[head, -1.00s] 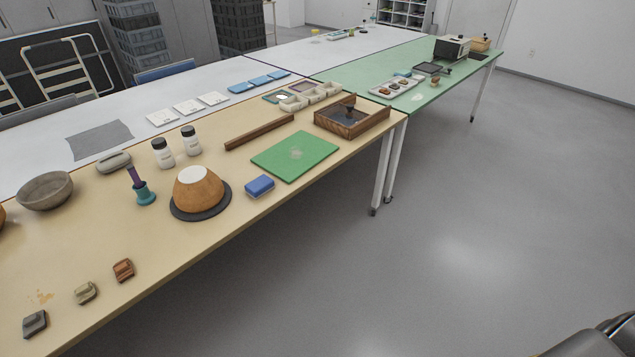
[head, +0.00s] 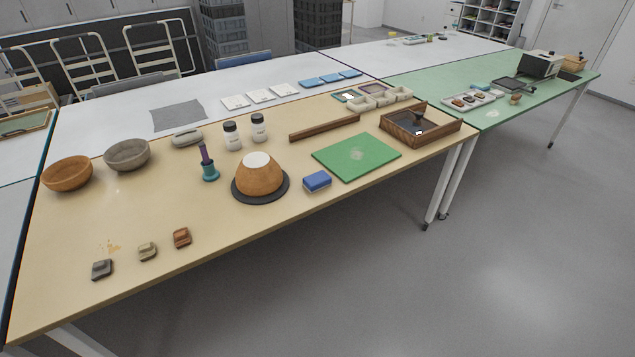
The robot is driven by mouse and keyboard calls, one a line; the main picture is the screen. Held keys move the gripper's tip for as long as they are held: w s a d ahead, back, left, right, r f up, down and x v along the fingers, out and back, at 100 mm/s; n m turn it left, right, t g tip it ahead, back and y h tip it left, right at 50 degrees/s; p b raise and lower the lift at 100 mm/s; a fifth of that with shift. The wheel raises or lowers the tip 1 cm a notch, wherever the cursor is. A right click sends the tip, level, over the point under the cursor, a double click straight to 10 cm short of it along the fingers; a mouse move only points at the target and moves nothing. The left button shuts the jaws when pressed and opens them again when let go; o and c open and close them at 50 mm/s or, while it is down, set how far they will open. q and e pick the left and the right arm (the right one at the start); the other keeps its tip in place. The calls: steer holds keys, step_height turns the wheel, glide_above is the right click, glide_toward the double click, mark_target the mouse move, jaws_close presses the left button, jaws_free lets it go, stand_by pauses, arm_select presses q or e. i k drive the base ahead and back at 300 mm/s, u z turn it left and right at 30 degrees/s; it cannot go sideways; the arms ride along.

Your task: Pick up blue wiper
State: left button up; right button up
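The blue wiper (head: 317,181) is a small blue block with a paler lower side. It lies on the tan table (head: 220,226) near its front edge, between the dark round mat under the orange upturned bowl and the green mat. Nothing touches it. Neither of my grippers shows in the head view.
An orange upturned bowl (head: 259,175) on a dark disc stands left of the wiper. A green mat (head: 356,156) and a wooden tray (head: 421,139) lie to the right. Several small blocks, including a reddish one (head: 182,238), lie front left. Open floor (head: 400,290) lies before the table.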

mark_target(314, 183)
steer(key=z, duration=0.45)
steer(key=k, duration=1.15)
steer(key=z, duration=0.95)
steer(key=i, duration=3.65)
steer(key=u, duration=1.45)
steer(key=i, duration=0.95)
steer(key=u, duration=1.05)
